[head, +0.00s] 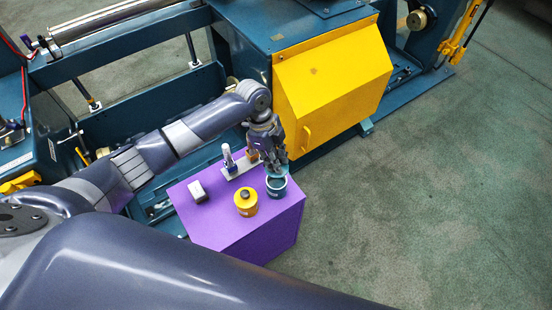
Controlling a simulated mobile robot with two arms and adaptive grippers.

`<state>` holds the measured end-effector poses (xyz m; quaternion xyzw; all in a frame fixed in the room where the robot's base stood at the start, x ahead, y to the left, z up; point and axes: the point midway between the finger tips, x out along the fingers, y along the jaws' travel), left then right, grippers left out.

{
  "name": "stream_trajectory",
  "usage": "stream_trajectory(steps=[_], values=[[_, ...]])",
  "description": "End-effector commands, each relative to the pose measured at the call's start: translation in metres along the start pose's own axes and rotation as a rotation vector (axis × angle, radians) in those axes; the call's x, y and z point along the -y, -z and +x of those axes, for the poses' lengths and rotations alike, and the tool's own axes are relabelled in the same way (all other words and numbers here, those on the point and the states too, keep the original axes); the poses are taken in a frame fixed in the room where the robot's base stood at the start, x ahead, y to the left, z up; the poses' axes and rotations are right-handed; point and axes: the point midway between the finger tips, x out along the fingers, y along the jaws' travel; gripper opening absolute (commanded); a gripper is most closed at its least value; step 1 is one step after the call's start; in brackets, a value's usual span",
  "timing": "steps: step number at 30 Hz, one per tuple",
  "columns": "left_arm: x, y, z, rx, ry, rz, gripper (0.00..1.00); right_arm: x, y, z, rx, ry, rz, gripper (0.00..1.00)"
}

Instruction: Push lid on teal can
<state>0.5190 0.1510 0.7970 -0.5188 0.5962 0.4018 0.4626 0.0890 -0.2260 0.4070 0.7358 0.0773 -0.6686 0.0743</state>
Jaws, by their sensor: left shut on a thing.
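The teal can (277,190) stands upright near the right corner of a purple block-shaped table (230,231). Its rim is light and its inside looks dark. My left gripper (277,164) comes down over the can from behind and is shut on a small teal piece, which looks like the lid. The piece is at the can's far rim, partly hidden by the fingers. I cannot tell whether it touches the can. My right gripper is not in view.
A yellow can (245,204) stands just left of the teal can. A pale plate with upright parts (238,168) lies behind. A machine with a yellow guard (335,85) is close behind the table; open floor (430,210) lies right.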

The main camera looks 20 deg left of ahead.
Motion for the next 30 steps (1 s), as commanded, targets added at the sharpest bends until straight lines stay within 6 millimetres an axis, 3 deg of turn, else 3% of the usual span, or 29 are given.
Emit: stream_trajectory(steps=[4, 21, 30], values=[[0.000, -0.001, 0.000, -0.003, 0.002, -0.002, 0.00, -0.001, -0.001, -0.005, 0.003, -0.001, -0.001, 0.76], [0.000, -0.014, 0.051, -0.002, 0.002, -0.001, 0.00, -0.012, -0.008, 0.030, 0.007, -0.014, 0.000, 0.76], [0.000, -0.015, 0.057, -0.002, 0.002, -0.001, 0.00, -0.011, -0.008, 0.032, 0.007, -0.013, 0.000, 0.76]])
